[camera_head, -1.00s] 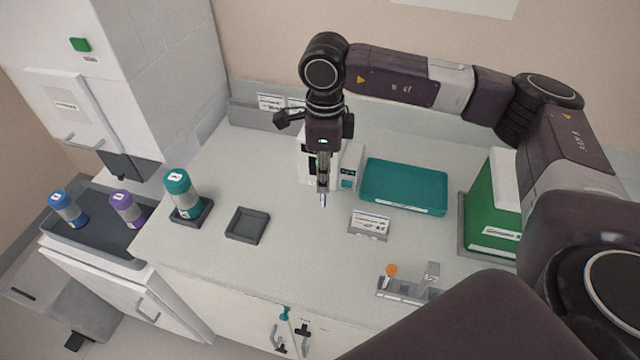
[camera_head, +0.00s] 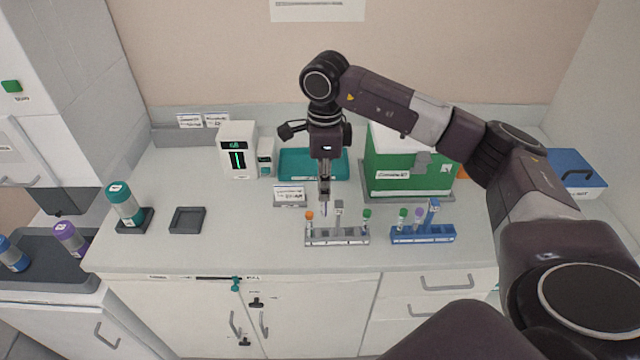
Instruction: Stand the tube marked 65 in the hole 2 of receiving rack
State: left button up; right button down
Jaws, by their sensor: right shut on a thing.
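My right gripper (camera_head: 325,194) points down, shut on a thin tube (camera_head: 324,209). The tube hangs upright over the counter, close to the grey rack in the picture; its mark is too small to read. The grey rack (camera_head: 350,240) holds an orange-capped tube (camera_head: 309,220) at its left and a green-capped tube (camera_head: 366,219) at its right. The blue rack (camera_head: 428,238) to its right holds a green-capped and a purple-capped tube (camera_head: 417,217). Rack labels and hole numbers are not readable. My left gripper is not in view.
Behind stand a white device with a green display (camera_head: 238,150), a teal tray (camera_head: 300,176), a sign (camera_head: 290,196) and a green box (camera_head: 400,172). An empty dark square holder (camera_head: 187,220) and a teal-capped bottle (camera_head: 124,203) stand left. The counter between holder and grey rack is clear.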

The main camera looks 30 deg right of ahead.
aim_at(326, 215)
jog(key=shift+d+f, duration=0.25)
jog(key=shift+f, duration=0.45)
jog(key=shift+s+f+b, duration=0.1)
jog(key=shift+f+b, duration=0.5)
jog(key=shift+f, duration=0.2)
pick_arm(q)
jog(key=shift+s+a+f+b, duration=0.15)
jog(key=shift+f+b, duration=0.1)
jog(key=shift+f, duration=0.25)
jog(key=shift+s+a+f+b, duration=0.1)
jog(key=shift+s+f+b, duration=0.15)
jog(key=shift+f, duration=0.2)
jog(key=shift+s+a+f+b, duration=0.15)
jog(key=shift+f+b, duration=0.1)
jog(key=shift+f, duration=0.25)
pick_arm(e)
jog(key=shift+f, duration=1.4)
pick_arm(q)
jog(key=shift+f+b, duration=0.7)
pick_arm(e)
jog(key=shift+f, duration=0.4)
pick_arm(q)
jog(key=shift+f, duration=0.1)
pick_arm(e)
jog(key=shift+f, duration=0.1)
pick_arm(q)
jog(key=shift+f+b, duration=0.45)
jog(key=shift+b, duration=0.1)
pick_arm(e)
jog(key=shift+f, duration=0.5)
